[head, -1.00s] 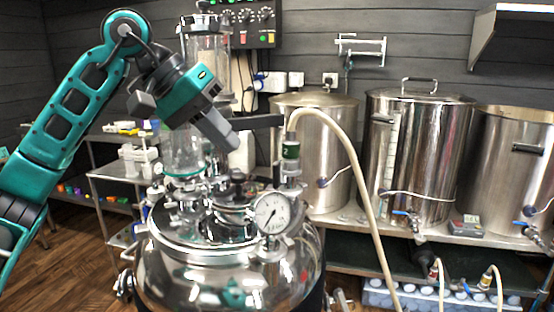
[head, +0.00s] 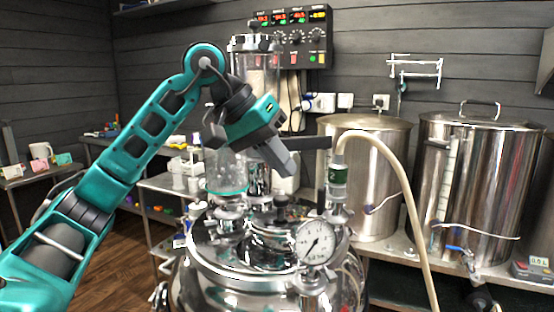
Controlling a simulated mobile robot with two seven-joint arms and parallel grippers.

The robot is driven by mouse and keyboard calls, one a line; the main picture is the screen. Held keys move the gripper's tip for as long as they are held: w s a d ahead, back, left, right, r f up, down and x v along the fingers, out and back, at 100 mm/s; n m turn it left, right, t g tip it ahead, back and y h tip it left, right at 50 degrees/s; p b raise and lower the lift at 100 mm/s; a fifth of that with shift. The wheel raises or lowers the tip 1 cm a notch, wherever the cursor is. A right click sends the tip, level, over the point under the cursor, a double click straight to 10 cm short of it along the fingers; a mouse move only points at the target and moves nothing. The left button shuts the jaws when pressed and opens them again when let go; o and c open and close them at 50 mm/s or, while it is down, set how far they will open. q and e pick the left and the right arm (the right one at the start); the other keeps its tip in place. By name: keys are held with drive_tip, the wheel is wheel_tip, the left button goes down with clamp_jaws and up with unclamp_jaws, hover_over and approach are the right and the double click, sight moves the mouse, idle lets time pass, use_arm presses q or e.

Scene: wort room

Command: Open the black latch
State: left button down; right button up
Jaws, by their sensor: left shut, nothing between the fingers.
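My left gripper (head: 287,165) comes in from the upper left, its grey fingers shut and empty, pointing down and to the right above the lid of the steel vessel (head: 250,255). A black horizontal bar (head: 317,143) shows just right of the fingers, close to the top of a green-banded hose fitting (head: 338,176). It may be the black latch, but I cannot tell for sure. A small black knob (head: 281,201) stands on the lid below the fingers. I cannot tell whether the fingers touch the bar. My right gripper is out of view.
A round gauge (head: 315,242) and a pale hose (head: 408,190) stand at the vessel's right. A glass column (head: 255,85) rises behind my gripper. Steel pots (head: 480,185) stand on the right bench. Wooden floor (head: 120,270) shows at the left.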

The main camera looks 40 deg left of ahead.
sight(317, 210)
use_arm(q)
drive_tip(key=x, duration=0.4)
drive_tip(key=shift+w+d+f+b, duration=0.1)
drive_tip(key=shift+w+f+b, duration=0.05)
drive_tip(key=shift+f+b, duration=0.15)
drive_tip(key=shift+x, duration=0.75)
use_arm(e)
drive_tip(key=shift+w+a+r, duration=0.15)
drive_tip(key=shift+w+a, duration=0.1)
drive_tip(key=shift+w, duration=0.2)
use_arm(q)
drive_tip(key=shift+r, duration=0.1)
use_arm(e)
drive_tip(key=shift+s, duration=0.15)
